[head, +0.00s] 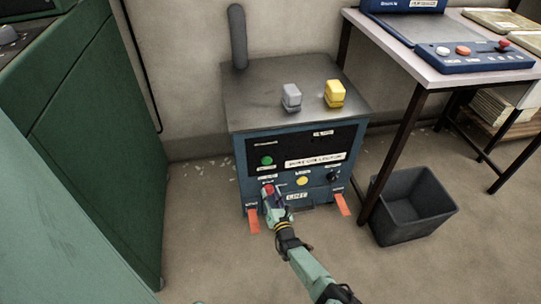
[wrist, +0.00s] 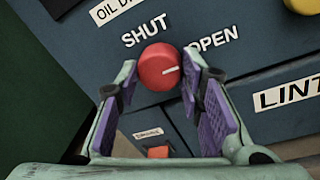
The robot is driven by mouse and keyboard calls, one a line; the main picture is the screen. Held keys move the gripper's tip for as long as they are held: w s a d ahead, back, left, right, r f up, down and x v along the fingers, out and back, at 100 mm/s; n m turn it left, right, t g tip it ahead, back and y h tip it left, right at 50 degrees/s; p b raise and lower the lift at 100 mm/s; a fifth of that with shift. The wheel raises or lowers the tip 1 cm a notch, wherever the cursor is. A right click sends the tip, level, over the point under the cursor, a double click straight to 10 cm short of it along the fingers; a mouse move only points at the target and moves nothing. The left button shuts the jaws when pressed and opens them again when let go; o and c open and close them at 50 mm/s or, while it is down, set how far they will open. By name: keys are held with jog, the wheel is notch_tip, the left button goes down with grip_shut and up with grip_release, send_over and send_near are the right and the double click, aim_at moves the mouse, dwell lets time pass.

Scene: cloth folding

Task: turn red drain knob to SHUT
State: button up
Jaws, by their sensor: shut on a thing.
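The red drain knob (head: 269,189) sits on the front of a blue machine (head: 240,165), low and left of centre. In the wrist view the round knob (wrist: 157,66) has a white mark on its right side, pointing right, toward the OPEN side. The SHUT label (wrist: 145,30) is above it to the upper left and the OPEN label (wrist: 214,40) is to its right. My gripper (wrist: 161,75) is shut on the knob, with one purple-padded finger on each side. In the head view my gripper (head: 271,196) partly covers the knob's lower edge.
A green button (head: 267,160), a yellow button (head: 302,181) and a black knob (head: 332,176) share the panel. Orange pedals (head: 253,221) stick out below. A dark bin (head: 411,208) stands right, near a table (head: 440,75). A green cabinet (head: 105,130) stands left.

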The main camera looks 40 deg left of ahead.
jog(key=c, duration=0.4)
jog(key=shift+o, duration=0.2)
jog(key=shift+n, duration=0.4)
jog(key=n+p, duration=0.2)
jog(key=n, duration=0.1)
jog(key=shift+r+n, duration=0.1)
jog(key=shift+n, duration=0.2)
jog(key=n+p, duration=0.1)
jog(key=n, duration=0.3)
jog(key=shift+h, duration=0.4)
jog(key=n+p, duration=0.2)
jog(key=n, duration=0.2)
jog(key=shift+r+h, duration=0.1)
jog(key=shift+h, duration=0.2)
jog(key=shift+n+t+h+p, duration=0.3)
jog(key=shift+n+h+p, duration=0.15)
jog(key=shift+n, duration=1.75)
jog(key=o, duration=1.2)
jog(key=shift+c, duration=0.2)
